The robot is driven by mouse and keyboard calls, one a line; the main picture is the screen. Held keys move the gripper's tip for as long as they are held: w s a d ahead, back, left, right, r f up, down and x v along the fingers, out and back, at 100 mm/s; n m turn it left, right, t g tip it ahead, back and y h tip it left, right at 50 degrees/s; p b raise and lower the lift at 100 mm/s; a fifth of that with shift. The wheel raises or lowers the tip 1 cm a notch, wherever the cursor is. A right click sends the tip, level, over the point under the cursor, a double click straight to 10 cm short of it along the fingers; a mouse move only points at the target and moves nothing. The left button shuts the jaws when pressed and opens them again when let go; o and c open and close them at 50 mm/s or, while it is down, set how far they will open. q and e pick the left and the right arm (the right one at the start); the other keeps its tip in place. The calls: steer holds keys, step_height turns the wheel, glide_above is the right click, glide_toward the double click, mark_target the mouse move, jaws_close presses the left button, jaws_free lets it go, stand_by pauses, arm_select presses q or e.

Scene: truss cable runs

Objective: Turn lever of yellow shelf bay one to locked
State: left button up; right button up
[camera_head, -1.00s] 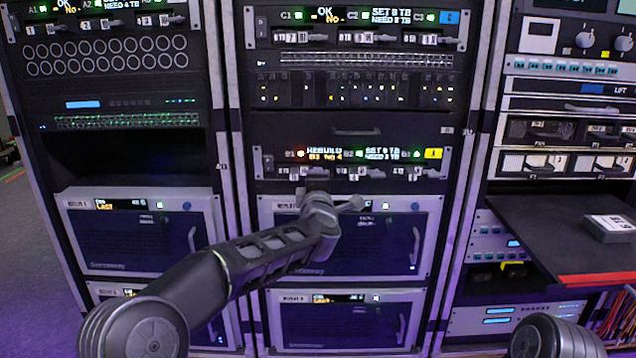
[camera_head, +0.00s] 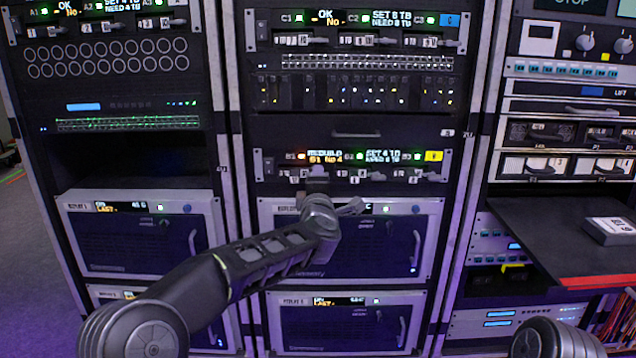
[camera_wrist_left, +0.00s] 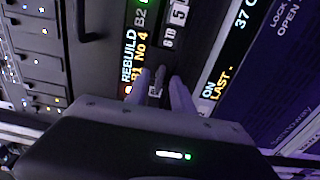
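The yellow shelf (camera_head: 350,166) is a panel in the middle rack with a yellow tag (camera_head: 433,156) at its right end. Bay B1 has an orange light (camera_head: 301,156); B2 and B3 have green ones. The display (camera_wrist_left: 130,62) reads REBUILD, B1 No 4. My left gripper (camera_wrist_left: 164,82) is at bay one from below, its two fingers apart with the small light lever (camera_wrist_left: 156,84) between them. I cannot tell whether they touch it. The lever's exact angle is hidden in the head view (camera_head: 318,172). My right gripper is out of view.
Another shelf with a blue tag (camera_head: 450,19) sits above. Framed units with handles (camera_head: 350,240) lie below, behind my left arm. A dark ledge (camera_head: 540,235) with a grey box (camera_head: 608,229) juts out at the right.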

arm_select(q)
steer(key=shift+s, duration=0.1)
steer(key=s, duration=0.7)
steer(key=shift+s, duration=0.35)
